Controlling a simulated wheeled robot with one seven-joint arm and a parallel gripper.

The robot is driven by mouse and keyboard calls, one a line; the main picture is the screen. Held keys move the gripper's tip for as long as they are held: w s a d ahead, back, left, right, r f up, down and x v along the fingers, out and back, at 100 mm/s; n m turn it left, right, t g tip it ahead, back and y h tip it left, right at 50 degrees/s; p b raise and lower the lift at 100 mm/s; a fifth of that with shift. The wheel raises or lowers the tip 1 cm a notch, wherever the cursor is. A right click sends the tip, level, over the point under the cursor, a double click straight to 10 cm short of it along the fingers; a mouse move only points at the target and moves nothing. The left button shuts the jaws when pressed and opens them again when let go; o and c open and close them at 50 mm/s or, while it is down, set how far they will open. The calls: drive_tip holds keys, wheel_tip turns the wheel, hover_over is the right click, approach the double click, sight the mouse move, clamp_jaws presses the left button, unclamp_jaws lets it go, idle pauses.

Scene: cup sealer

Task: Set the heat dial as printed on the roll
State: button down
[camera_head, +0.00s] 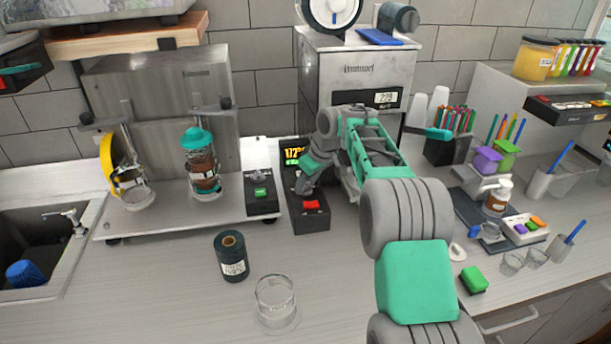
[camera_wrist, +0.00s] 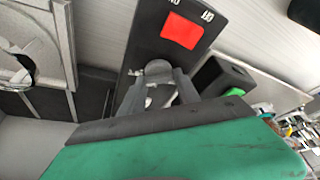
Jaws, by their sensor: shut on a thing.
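The heat control box (camera_head: 310,221) is a narrow dark unit on the counter, with a lit yellow and green display (camera_head: 294,154) that seems to start with 172 and is partly covered by my arm. Its red switch (camera_head: 311,204) also shows in the wrist view (camera_wrist: 182,31). My gripper (camera_head: 304,187) is down on the box behind the red switch. In the wrist view my gripper (camera_wrist: 158,84) is shut around the grey heat dial (camera_wrist: 158,68), which is mostly hidden by the fingers. The dark film roll (camera_head: 231,260) stands upright in front, its white label too small to read surely.
A small box with a green button (camera_head: 261,193) stands just left of the control box. The steel cup sealer (camera_head: 163,170) is further left, holding a teal-topped cup (camera_head: 200,165). An empty clear cup (camera_head: 276,303) stands at the front. A steel machine (camera_head: 354,80) rises behind my arm.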

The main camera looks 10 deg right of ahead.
drive_tip(key=n+p, duration=0.1)
drive_tip(key=n+y+p, duration=0.1)
drive_tip(key=n+p, duration=0.1)
drive_tip(key=n+g+p, duration=0.1)
drive_tip(key=shift+w+d+r+n+p, duration=0.1)
drive_tip(key=shift+r+n+p, duration=0.2)
drive_tip(key=shift+p, duration=0.1)
drive_tip(key=shift+f+n+g+y+p, duration=0.3)
drive_tip(key=shift+n+g, duration=0.1)
drive_tip(key=shift+n, duration=0.5)
drive_tip(key=shift+n+g, duration=0.3)
drive_tip(key=shift+n, duration=0.3)
drive_tip(key=c, duration=0.9)
unclamp_jaws()
